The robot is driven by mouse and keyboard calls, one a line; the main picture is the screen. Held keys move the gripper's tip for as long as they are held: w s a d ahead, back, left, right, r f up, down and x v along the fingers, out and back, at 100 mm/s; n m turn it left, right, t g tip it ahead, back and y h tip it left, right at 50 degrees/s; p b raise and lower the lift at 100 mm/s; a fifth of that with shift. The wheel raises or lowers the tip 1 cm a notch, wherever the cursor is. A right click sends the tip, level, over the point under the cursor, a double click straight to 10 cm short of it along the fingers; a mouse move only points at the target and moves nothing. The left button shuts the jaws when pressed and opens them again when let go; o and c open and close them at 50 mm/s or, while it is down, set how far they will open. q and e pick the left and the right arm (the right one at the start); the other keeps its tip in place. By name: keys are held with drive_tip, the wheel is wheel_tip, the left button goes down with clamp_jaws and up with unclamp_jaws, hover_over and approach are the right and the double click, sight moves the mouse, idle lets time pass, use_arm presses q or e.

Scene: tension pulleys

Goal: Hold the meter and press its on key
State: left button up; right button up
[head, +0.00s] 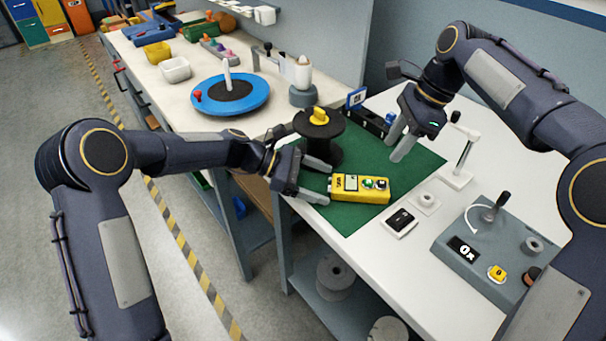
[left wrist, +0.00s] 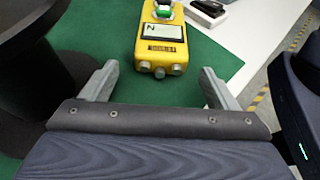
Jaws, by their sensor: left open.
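The yellow meter (head: 360,188) lies on the green mat (head: 405,160) near the bench's front edge. It has a small display and a green key (head: 368,184) beside a white one. My left gripper (head: 328,183) is open at the meter's left end, its fingers spread to either side of that end. In the left wrist view the meter (left wrist: 162,45) lies ahead, between and beyond the open fingertips (left wrist: 158,80), with no finger touching it. My right gripper (head: 395,140) hangs above the mat's back right part, fingers pointing down and apart, empty.
A black spool (head: 320,140) with a yellow knob stands behind my left gripper. A small black device (head: 400,222) lies right of the meter. A white stand (head: 460,165) and a grey crank box (head: 490,250) are further right. A blue turntable (head: 232,95) stands on the far bench.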

use_arm(q)
drive_tip(key=shift+d+f, duration=0.3)
drive_tip(key=shift+d, duration=0.35)
drive_tip(key=c, duration=1.3)
use_arm(e)
drive_tip(key=shift+c, duration=0.2)
clamp_jaws()
